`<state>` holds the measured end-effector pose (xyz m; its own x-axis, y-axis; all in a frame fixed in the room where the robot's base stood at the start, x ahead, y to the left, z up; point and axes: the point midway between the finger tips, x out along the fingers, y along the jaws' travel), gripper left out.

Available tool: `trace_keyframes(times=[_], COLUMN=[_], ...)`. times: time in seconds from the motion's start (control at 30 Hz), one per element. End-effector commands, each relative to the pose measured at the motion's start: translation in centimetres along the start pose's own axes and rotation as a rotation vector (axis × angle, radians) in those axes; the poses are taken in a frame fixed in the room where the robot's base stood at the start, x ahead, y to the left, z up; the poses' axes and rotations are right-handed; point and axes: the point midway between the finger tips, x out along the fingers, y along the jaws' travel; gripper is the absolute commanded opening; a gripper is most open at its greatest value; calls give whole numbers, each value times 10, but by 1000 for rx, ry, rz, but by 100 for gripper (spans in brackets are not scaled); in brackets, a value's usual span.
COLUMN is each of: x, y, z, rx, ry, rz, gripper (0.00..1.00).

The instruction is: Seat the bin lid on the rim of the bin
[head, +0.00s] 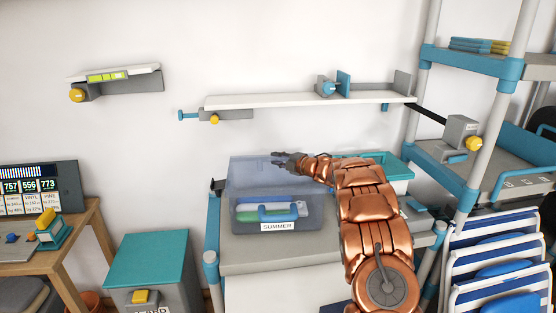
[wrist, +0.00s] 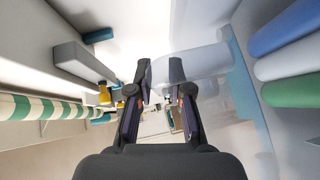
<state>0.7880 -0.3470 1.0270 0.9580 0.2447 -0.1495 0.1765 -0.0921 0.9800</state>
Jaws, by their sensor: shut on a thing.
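The clear grey-blue bin (head: 312,222), labelled SUMMER, stands upright on the grey worktop. Blue, white and green items show inside it, and also at the right of the wrist view. The bin lid (head: 250,176) looks like a see-through bluish panel over the bin's top; its edges blend with the bin, so its exact tilt and contact with the rim are unclear. My gripper (head: 281,158) is at the lid's upper edge, above the bin. In the wrist view my gripper's fingers (wrist: 160,78) are closed about a translucent part of the lid (wrist: 208,62).
The grey worktop (head: 245,257) has a teal tray (head: 400,167) behind my arm. A wall shelf (head: 270,101) hangs above the bin. A shelving rack (head: 475,62) and folded striped chairs (head: 490,260) stand at right. A teal-topped cabinet (head: 147,258) stands at left.

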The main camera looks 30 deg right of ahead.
Motion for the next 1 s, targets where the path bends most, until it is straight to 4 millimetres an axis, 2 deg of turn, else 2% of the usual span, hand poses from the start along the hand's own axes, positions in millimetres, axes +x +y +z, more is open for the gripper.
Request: trace_keyframes(times=[0.07, 0.1, 0.33, 0.73, 0.87, 1.0], x=[0, 0, 0, -4, -15, -36], y=[-2, -1, -1, -1, 0, 0], z=[0, 0, 0, 0, 1, 1], rx=[0, 0, 0, 0, 1, 2], ry=[0, 0, 0, 0, 0, -4], rz=[1, 1, 1, 0, 0, 0], gripper=[0, 23, 47, 48, 48, 48])
